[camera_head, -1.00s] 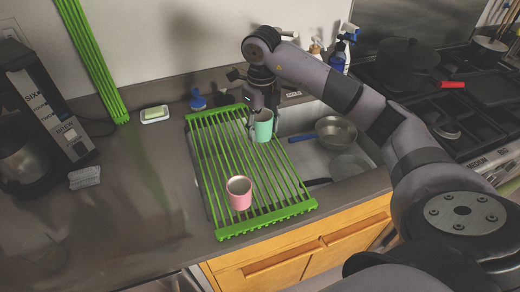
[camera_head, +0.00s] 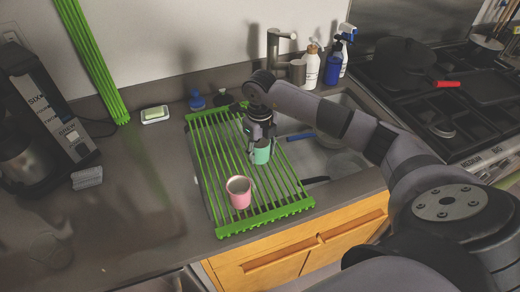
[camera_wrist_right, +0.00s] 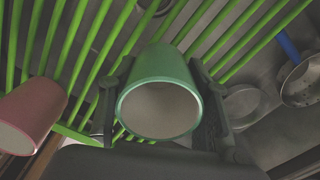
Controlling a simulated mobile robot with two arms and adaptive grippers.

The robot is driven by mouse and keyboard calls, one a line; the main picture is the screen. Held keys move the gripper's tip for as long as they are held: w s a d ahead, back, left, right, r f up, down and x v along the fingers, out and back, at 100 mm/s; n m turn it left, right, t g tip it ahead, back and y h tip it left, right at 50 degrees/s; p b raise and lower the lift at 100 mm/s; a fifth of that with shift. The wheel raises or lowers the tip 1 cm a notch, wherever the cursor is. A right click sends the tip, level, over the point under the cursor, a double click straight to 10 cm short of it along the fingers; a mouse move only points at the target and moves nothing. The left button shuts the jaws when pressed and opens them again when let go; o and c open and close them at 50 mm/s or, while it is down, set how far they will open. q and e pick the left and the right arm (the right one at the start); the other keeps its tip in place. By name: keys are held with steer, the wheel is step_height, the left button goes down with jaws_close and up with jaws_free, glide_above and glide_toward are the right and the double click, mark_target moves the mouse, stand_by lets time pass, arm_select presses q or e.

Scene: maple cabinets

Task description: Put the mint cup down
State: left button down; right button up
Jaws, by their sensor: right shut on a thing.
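The mint cup (camera_head: 261,156) is between the fingers of my right gripper (camera_head: 260,145), over the right part of the green roll-up rack (camera_head: 268,218). The gripper is shut on it. In the right wrist view the cup (camera_wrist_right: 160,82) shows its open rim toward the camera, with a finger on each side. I cannot tell whether its base touches the rack bars. My left gripper is out of view.
A pink cup (camera_head: 239,195) stands on the rack's near part, close to the mint cup and apart from it. The sink (camera_head: 345,165) with pans lies to the right. A tap (camera_head: 273,48) and bottles (camera_head: 312,66) stand behind. The rack's left side is bare.

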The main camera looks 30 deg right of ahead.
steer(key=o, duration=1.3)
steer(key=shift+f, duration=0.1)
steer(key=shift+r, duration=0.3)
steer(key=shift+r+b, duration=1.6)
steer(key=shift+r, duration=4.3)
